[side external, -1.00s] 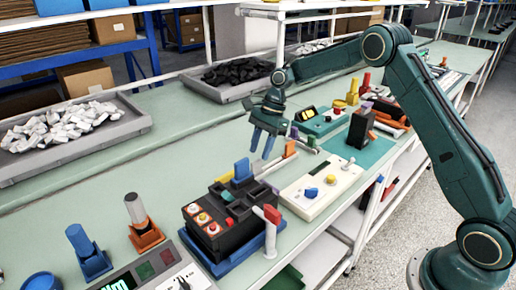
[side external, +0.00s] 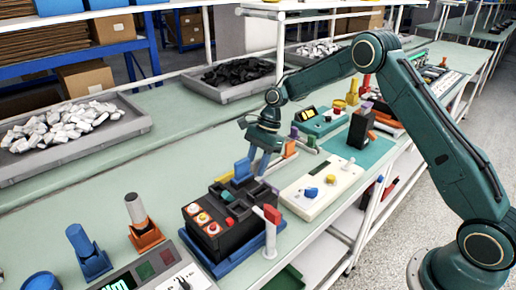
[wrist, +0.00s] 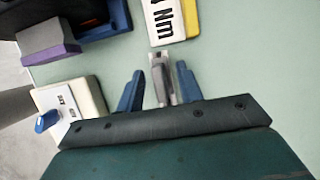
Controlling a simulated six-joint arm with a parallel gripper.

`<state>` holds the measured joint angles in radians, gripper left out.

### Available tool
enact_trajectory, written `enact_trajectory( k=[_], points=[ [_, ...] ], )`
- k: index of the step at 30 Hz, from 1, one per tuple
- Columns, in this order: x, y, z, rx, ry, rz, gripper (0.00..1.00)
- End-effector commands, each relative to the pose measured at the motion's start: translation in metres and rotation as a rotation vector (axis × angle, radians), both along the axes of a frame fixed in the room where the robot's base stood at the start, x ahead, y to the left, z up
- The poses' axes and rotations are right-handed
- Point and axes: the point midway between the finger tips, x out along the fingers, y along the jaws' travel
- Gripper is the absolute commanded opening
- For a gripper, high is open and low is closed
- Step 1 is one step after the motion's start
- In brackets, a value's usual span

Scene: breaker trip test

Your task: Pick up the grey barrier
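My gripper (side external: 256,172) is low over the bench, just behind the black fixture with the blue base (side external: 235,222). In the wrist view my gripper (wrist: 158,85) has its two blue fingers apart. A narrow grey piece (wrist: 160,82), which looks like the grey barrier, lies between the fingers, with a gap on the left and little room on the right. I cannot tell whether the right finger touches it. In the side view I cannot make out this piece; my gripper seems to hide it.
A cream box with a blue knob (side external: 318,190) stands to the right of my gripper. A white label reading "Nm" with a yellow edge (wrist: 172,18) is just beyond the piece. A red-topped post (side external: 271,228) stands at the fixture's front.

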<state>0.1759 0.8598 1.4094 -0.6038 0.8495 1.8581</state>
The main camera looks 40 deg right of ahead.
Motion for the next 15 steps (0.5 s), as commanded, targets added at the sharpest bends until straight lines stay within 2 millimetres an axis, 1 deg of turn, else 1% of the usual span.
enact_trajectory(
  k=[4,5,9,10,15],
  points=[
    [0.0,-0.0002,0.0001,0.0,0.0,0.0,0.36],
    [0.0,-0.0002,0.0001,0.0,0.0,0.0,0.32],
    [0.0,-0.0002,0.0002,0.0,0.0,0.0,0.05],
    [0.0,-0.0002,0.0002,0.0,0.0,0.0,0.0],
    [0.0,-0.0002,0.0002,0.0,0.0,0.0,0.0]
  ],
)
